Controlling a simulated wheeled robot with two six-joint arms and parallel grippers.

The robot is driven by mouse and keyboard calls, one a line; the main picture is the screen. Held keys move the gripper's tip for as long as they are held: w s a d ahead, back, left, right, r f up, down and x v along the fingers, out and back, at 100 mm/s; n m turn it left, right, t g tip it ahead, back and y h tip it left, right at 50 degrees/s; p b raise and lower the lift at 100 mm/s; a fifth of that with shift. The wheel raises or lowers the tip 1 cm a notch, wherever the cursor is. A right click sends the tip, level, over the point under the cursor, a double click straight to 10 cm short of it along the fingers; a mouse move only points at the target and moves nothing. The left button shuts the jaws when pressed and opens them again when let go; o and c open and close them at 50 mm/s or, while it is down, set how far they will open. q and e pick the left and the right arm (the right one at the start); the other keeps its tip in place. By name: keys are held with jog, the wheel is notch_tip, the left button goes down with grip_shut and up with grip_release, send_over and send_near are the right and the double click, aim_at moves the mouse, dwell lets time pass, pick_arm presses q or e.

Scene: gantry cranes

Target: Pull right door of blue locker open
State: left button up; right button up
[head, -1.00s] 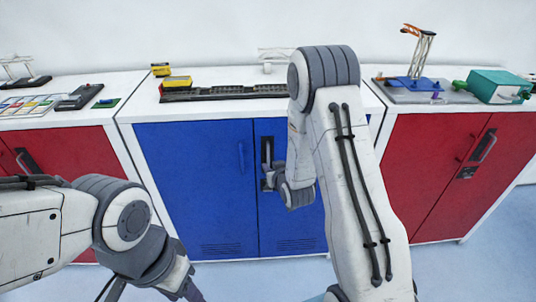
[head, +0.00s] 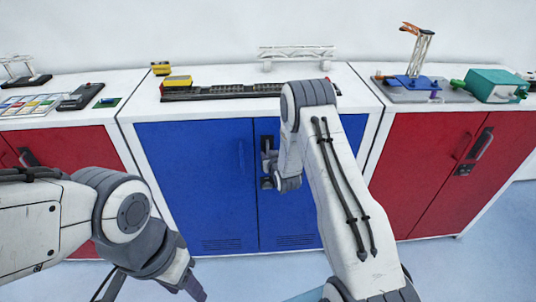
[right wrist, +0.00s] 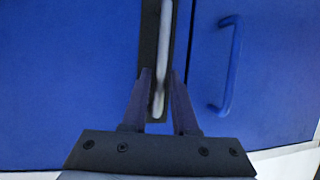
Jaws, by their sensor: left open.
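The blue locker (head: 195,185) stands in the middle of the head view. Its right door (head: 290,215) looks flush with the left one. The right door's upright grey handle (right wrist: 163,65) on a black plate lies between the two fingers of my right gripper (right wrist: 160,72) in the right wrist view. Whether the fingers press on the handle is unclear. In the head view my right gripper (head: 267,168) is at the handle, partly hidden by its wrist. My left gripper (head: 188,290) is open and empty, low at the left, apart from the locker.
The left door's blue handle (head: 241,157) is close by. Red lockers (head: 430,165) stand on both sides. The blue locker's top holds a dark track (head: 220,92), a yellow block (head: 177,82) and a white bridge (head: 298,53). Floor shows in front.

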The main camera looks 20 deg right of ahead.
grip_shut()
dwell(1.4)
